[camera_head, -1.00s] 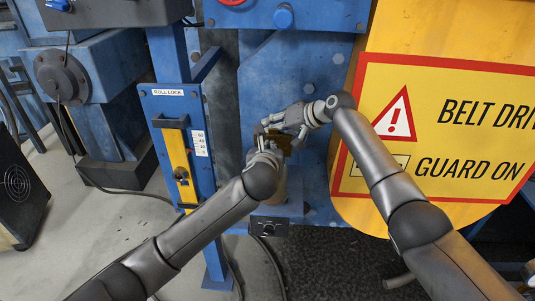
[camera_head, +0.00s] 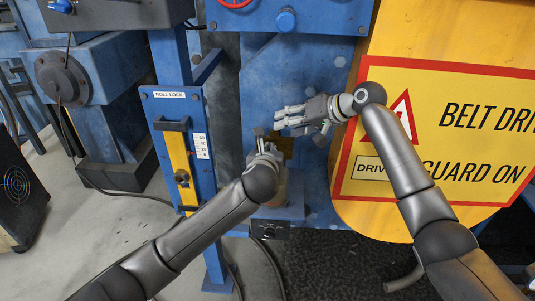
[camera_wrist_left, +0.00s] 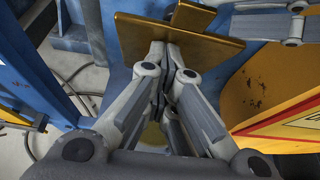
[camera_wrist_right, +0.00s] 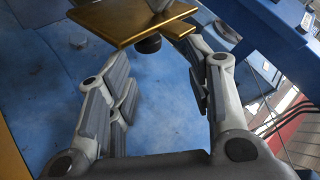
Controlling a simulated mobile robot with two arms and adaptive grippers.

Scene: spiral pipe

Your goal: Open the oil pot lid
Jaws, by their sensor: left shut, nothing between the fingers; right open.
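The brass-coloured oil pot lid (camera_wrist_left: 200,45) is a flat plate in front of the blue machine. It shows in the right wrist view (camera_wrist_right: 125,20) and is mostly hidden behind my grippers in the head view (camera_head: 286,147). The tan pot body (camera_head: 276,188) is below it, partly covered by my left arm. My left gripper (camera_head: 262,137) is shut and empty, its fingertips (camera_wrist_left: 165,48) close against the lid's near edge; contact is unclear. My right gripper (camera_head: 280,121) is open and empty, above and right of the left one. I cannot tell whether the lid is raised.
A small shelf (camera_head: 290,211) and a black control box (camera_head: 268,228) sit under the pot. The yellow belt guard (camera_head: 450,60) stands close on the right. The roll lock post (camera_head: 203,185) stands on the left. Blue machine panels close off the back.

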